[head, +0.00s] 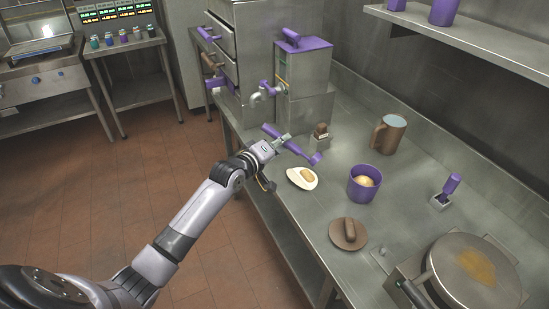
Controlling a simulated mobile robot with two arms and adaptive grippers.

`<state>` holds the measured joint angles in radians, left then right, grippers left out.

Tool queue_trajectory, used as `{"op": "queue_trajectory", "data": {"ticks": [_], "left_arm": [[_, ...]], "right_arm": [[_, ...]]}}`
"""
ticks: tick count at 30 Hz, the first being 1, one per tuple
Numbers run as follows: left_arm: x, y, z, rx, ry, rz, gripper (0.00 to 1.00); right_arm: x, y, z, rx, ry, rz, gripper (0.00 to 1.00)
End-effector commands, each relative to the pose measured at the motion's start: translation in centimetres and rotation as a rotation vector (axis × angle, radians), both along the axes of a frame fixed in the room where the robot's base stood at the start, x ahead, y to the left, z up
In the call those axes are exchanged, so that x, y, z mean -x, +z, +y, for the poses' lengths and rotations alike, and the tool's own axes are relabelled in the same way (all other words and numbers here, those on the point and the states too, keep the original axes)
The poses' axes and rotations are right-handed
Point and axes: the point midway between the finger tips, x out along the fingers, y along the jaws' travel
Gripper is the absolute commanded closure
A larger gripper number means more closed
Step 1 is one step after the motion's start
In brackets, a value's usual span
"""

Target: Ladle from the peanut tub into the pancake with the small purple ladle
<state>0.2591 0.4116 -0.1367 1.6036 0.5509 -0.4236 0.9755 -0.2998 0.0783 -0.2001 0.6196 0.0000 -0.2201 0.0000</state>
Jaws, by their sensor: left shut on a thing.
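My left gripper (278,142) is shut on the small purple ladle (298,150) and holds it over the counter's left edge. The ladle's bowl end points to the lower right, above the white dish. The peanut tub (356,190) is a purple round container, open, with tan content showing; it stands right of the ladle, apart from it. The pancake (477,265) is a golden-brown patch on the round griddle (449,279) at the lower right. My right gripper is out of view.
A white dish (296,183) with a tan piece, a brown lid (344,244) and a brown mug (389,137) stand around the tub. A purple-handled tool (451,185) stands in a small holder. A steel dispenser (303,72) stands behind. The counter between tub and griddle is mostly clear.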

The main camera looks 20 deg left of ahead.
Motion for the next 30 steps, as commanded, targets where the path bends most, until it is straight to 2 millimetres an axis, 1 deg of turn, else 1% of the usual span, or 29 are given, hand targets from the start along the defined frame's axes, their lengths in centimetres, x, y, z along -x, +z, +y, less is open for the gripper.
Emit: {"op": "queue_trajectory", "data": {"ticks": [1, 2, 7, 8, 13, 14, 18, 21, 24, 30], "left_arm": [[0.0, 0.9, -0.6, -0.076, -0.015, -0.027, 1.00], [0.1, 1.5, -0.9, -0.118, -0.020, -0.038, 1.00], [0.5, 3.2, -3.0, -0.380, -0.059, -0.120, 1.00], [0.7, 3.1, -3.5, -0.429, -0.064, -0.133, 1.00], [1.4, 3.7, -6.1, -0.722, -0.087, -0.221, 1.00], [1.5, 3.2, -6.5, -0.762, -0.088, -0.231, 1.00], [1.8, 2.9, -8.0, -0.926, -0.091, -0.278, 1.00], [1.9, 2.8, -8.6, -0.999, -0.093, -0.296, 1.00], [2.0, 2.9, -8.9, -1.035, -0.094, -0.305, 1.00], [2.0, 2.9, -8.9, -1.044, -0.093, -0.307, 1.00]], "right_arm": [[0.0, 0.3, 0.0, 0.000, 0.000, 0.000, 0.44], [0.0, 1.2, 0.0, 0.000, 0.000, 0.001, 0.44], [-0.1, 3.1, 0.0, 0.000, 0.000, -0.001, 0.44], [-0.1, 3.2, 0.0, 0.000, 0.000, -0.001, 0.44], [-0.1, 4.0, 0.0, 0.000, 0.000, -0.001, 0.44], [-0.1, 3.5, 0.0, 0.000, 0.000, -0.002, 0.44], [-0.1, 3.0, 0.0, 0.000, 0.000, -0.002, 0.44], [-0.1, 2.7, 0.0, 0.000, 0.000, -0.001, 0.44], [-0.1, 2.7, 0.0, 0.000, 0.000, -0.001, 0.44], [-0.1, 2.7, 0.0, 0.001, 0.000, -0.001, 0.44]]}}
